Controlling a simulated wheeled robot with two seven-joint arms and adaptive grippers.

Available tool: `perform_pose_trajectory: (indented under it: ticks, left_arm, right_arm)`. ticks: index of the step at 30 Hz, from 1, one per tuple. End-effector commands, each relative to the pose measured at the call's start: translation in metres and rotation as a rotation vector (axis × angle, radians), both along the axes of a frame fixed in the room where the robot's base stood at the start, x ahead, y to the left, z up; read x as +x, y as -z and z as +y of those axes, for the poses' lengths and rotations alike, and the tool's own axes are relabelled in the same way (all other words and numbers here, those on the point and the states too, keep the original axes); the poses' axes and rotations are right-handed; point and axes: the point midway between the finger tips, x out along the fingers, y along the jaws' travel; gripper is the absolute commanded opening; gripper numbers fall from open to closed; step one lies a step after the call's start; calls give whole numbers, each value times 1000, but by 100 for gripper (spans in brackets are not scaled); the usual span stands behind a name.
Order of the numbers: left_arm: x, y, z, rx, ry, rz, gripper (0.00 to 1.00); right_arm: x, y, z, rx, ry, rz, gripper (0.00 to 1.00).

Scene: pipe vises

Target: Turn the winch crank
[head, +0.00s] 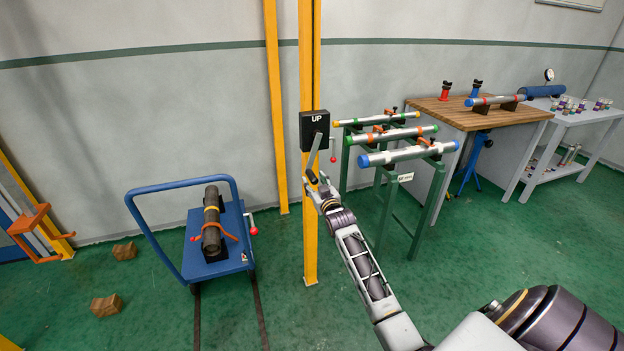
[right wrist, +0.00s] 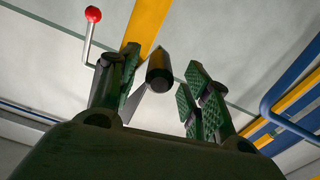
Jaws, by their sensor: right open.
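The winch is a black box (head: 314,125) marked "UP" on a yellow post. Its grey crank arm (head: 314,151) slants down and slightly left from the hub. My right gripper (head: 316,184) is at the lower end of the crank, by the handle. In the right wrist view its two green-padded fingers (right wrist: 160,98) are spread apart. The crank's dark round handle (right wrist: 159,73) shows in the gap between them, with space to the right finger. Whether the left finger touches it I cannot tell. My left gripper is not in view.
A green rack (head: 436,190) with pipes stands close right. A blue cart (head: 198,262) holding a dark pipe stands left. Green floor is clear between cart and post.

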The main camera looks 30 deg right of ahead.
Motion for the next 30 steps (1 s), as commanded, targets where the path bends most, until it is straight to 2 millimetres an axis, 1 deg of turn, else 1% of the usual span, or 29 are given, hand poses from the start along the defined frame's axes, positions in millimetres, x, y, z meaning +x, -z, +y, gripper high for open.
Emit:
perform_pose_trajectory:
  ticks: [6,12,19,28,30]
  left_arm:
    - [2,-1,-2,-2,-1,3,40]
    - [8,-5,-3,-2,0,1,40]
    - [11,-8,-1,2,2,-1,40]
    - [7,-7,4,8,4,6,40]
    - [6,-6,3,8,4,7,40]
  right_arm:
    - [17,-1,-5,0,1,-1,48]
    - [30,0,-7,0,0,0,48]
    - [36,0,-9,0,0,0,48]
    - [37,0,-9,0,0,0,48]
    - [37,0,-9,0,0,0,39]
